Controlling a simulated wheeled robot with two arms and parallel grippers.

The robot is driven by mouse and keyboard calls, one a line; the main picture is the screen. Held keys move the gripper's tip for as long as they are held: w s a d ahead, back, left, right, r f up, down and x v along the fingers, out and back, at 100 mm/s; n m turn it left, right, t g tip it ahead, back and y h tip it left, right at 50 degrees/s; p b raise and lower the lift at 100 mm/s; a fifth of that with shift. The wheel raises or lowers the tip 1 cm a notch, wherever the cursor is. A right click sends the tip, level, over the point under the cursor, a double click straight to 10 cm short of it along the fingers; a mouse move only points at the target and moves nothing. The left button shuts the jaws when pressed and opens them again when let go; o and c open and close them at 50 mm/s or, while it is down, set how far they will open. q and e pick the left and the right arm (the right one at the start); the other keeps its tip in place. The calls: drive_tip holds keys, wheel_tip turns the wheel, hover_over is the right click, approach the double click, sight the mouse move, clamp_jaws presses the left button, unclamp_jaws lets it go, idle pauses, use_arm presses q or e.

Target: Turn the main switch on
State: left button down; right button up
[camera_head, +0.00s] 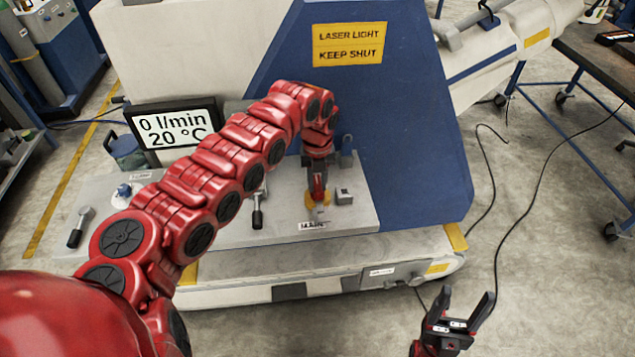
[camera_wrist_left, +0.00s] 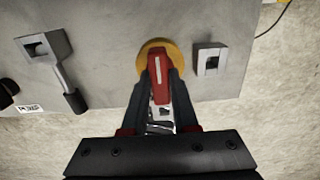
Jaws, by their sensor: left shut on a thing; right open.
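The main switch is a red handle on a round yellow base; in the left wrist view its red handle (camera_wrist_left: 158,75) lies between my fingers, and the yellow base (camera_wrist_left: 147,52) shows behind it. In the head view the yellow base (camera_head: 311,202) sits on the grey panel just above the MAIN label (camera_head: 312,225). My left gripper (camera_head: 318,188) reaches down to the switch from above; in the left wrist view the left gripper (camera_wrist_left: 160,88) is shut on the red handle. My right gripper (camera_head: 463,312) is open and empty, low at the right, apart from the panel.
On the grey panel (camera_head: 360,215), a lever (camera_head: 258,210) stands left of the switch and a small grey block (camera_head: 343,196) right of it. A display (camera_head: 175,130) reads 0 l/min, 20 °C. Cables lie on the open floor at right.

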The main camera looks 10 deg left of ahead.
use_arm(q)
drive_tip(key=c, duration=0.7)
unclamp_jaws()
wheel_tip(320, 180, up, 11)
drive_tip(key=b, duration=0.4)
wheel_tip(320, 180, up, 6)
drive_tip(key=r+p, duration=0.1)
drive_tip(key=p, duration=0.2)
hover_over(318, 183)
drive_tip(key=shift+s+f, duration=0.15)
drive_tip(key=shift+f, duration=0.1)
